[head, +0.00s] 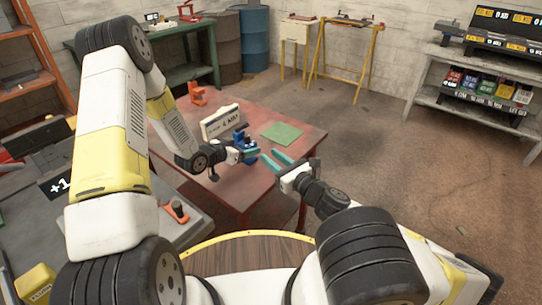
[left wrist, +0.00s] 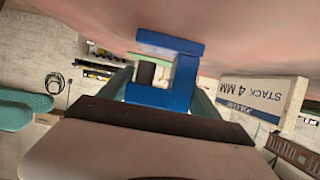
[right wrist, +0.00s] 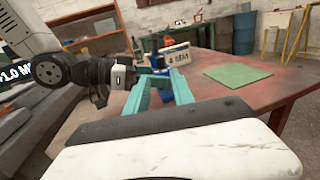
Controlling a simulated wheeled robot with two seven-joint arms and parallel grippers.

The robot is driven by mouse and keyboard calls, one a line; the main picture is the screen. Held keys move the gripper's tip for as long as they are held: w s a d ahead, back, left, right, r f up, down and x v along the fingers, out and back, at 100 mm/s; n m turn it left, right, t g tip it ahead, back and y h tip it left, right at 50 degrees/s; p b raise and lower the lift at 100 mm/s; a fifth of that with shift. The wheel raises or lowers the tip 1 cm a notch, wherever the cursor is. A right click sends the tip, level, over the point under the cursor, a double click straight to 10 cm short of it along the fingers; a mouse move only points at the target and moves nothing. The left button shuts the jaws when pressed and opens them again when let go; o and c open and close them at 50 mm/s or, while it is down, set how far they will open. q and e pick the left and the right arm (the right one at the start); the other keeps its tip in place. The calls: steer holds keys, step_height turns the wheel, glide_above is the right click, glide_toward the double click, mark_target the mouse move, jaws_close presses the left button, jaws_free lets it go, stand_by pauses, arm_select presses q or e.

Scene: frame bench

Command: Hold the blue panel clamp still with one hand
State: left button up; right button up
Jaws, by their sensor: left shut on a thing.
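The blue panel clamp (head: 241,139) stands on the red table (head: 180,131), near its front edge. In the left wrist view the clamp (left wrist: 180,80) fills the space between the fingers of my left gripper (left wrist: 165,92), which is shut on it. My right gripper (head: 275,163) is to the right of the clamp, apart from it. In the right wrist view its teal fingers (right wrist: 162,92) are spread with nothing between them, and the clamp (right wrist: 157,65) shows beyond them, partly hidden by the left gripper and the fingers.
A white sign reading "4 MM" (head: 220,122) stands just behind the clamp. A green mat (head: 283,133) lies on the table to the right. An orange clamp-like object (head: 197,94) is at the table's far left. A grey bench (head: 150,228) is at the left.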

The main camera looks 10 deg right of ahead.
mark_target(254, 142)
steer(key=w+f+n+g+y, duration=0.1)
steer(key=f, duration=0.1)
steer(key=f+n+g+y, duration=0.1)
steer(key=f+n+g, duration=0.1)
steer(key=w+f+n+g+y, duration=0.1)
steer(key=f, duration=0.1)
steer(key=shift+w+f+g, duration=0.15)
steer(key=shift+w+g, duration=0.15)
steer(key=n+g, duration=0.1)
steer(key=w+d+f+g+y, duration=0.1)
steer(key=w+n+g, duration=0.1)
steer(key=shift+w+d+f+n+y, duration=0.25)
steer(key=shift+d+n+y, duration=0.05)
steer(key=shift+d+y, duration=0.1)
steer(key=w+d+n+g+y, duration=0.1)
steer(key=w+d+r+n+g+y, duration=0.1)
steer(key=w+g, duration=0.1)
steer(key=w+d+r+n+g, duration=0.1)
steer(key=w, duration=0.1)
steer(key=shift+w+g+y, duration=0.1)
steer(key=shift+g+y, duration=0.3)
steer(key=r+g, duration=0.1)
steer(key=w+d+r+n+g, duration=0.1)
steer(key=r, duration=0.1)
steer(key=w+d+r+n+g+y, duration=0.1)
steer(key=shift+w+r, duration=0.15)
steer(key=shift+r, duration=0.2)
steer(key=a, duration=1.1)
steer(key=shift+a+r, duration=0.3)
steer(key=shift+a, duration=0.05)
